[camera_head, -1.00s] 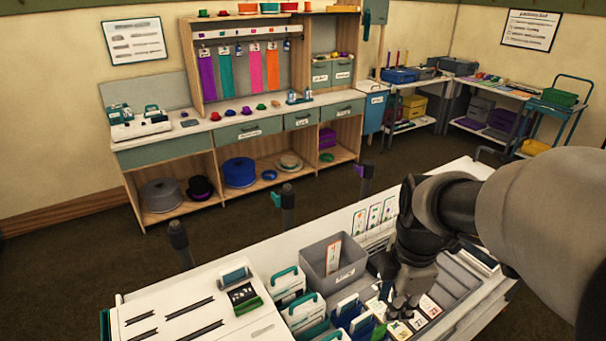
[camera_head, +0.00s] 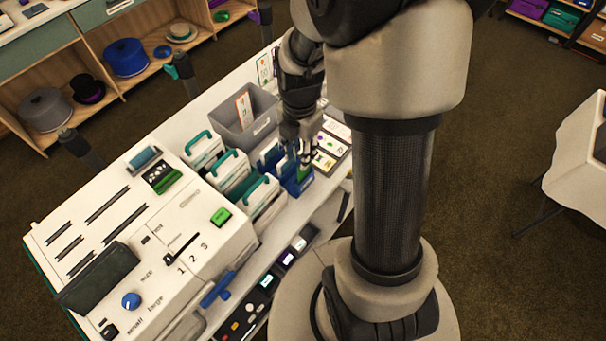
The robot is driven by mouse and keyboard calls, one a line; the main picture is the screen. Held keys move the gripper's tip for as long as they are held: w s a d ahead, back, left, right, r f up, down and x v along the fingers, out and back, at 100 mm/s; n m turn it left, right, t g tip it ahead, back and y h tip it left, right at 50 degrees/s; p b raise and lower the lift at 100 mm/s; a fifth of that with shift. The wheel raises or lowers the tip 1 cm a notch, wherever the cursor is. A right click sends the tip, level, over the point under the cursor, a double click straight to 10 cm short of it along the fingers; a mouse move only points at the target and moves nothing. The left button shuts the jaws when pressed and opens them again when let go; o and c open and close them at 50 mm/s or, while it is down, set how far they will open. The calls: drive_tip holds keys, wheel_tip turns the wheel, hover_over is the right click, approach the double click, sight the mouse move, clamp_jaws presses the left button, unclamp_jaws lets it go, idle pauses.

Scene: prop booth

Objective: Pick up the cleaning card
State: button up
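My gripper (camera_head: 303,160) points down at the right part of the counter, just above or at a small blue holder (camera_head: 297,183). A bit of green shows in or on that holder, under the fingertips. Whether the fingers are apart or touch anything is too small to tell. I cannot tell which item is the cleaning card. Several small printed cards (camera_head: 323,160) lie in a dark tray right of the gripper. A white card with orange marks (camera_head: 243,108) stands in a grey bin (camera_head: 228,128) to the left.
White boxes with teal handles (camera_head: 228,168) stand in a row left of the gripper. A white machine (camera_head: 165,235) with slots, a green button and a blue knob fills the counter's left. A shelf (camera_head: 290,262) with small items lies below. A white table (camera_head: 580,150) is far right.

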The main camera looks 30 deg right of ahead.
sight(304, 174)
drive_tip(key=f, duration=0.2)
drive_tip(key=f+b, duration=0.2)
drive_tip(key=f, duration=0.1)
drive_tip(key=shift+s+d+f, duration=0.3)
drive_tip(key=shift+f, duration=0.05)
drive_tip(key=shift+c, duration=0.5)
clamp_jaws()
